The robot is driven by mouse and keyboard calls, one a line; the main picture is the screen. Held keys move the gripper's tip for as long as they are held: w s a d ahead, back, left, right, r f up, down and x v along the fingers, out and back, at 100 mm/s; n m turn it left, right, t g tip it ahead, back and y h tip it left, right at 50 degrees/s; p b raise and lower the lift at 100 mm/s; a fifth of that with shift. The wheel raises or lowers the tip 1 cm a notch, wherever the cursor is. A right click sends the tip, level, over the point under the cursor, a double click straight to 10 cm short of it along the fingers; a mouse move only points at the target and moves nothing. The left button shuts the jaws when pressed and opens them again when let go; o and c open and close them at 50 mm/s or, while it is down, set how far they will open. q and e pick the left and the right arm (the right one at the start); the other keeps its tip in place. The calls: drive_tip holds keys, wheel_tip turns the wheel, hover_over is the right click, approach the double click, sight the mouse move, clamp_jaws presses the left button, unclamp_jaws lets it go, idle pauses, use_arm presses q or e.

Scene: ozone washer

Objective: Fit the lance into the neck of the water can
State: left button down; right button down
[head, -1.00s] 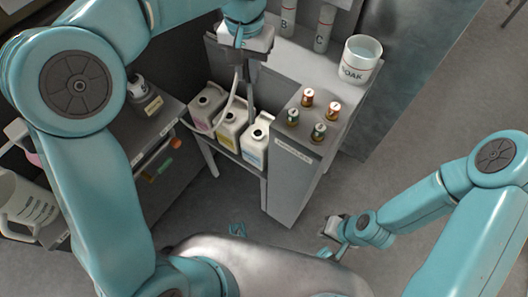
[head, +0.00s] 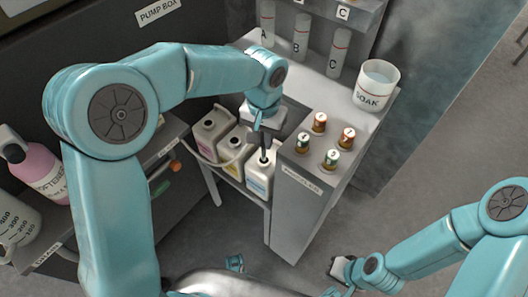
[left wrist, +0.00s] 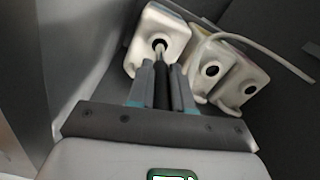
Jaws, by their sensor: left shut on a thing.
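The water can (head: 259,181), white with a blue label, stands on the low shelf at the right end of a row of cans. My left gripper (head: 264,134) is above it, pointing down. It is shut on the dark lance (left wrist: 162,92). In the left wrist view, the fingertips (left wrist: 162,76) hold the lance, and its thin lower end meets the dark neck opening of the water can (left wrist: 172,32). I cannot tell how deep it reaches. My right gripper (head: 340,268) is low at the lower right, away from the cans; its jaws are too small to read.
A yellow-label can (head: 232,153) and a pink-label can (head: 210,129) stand beside the water can. A pale hose (left wrist: 262,48) crosses them. The grey cabinet (head: 297,220) closely borders the cans on the right, with several small jars and the SOAK beaker (head: 376,88) on top.

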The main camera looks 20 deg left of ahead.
sight(264, 151)
use_arm(q)
wheel_tip(264, 151, down, 5)
drive_tip(key=shift+f+b, duration=0.2)
drive_tip(key=shift+b, duration=0.55)
drive_tip(key=shift+f, duration=0.15)
drive_tip(key=c, duration=1)
unclamp_jaws()
drive_tip(key=shift+c, duration=0.2)
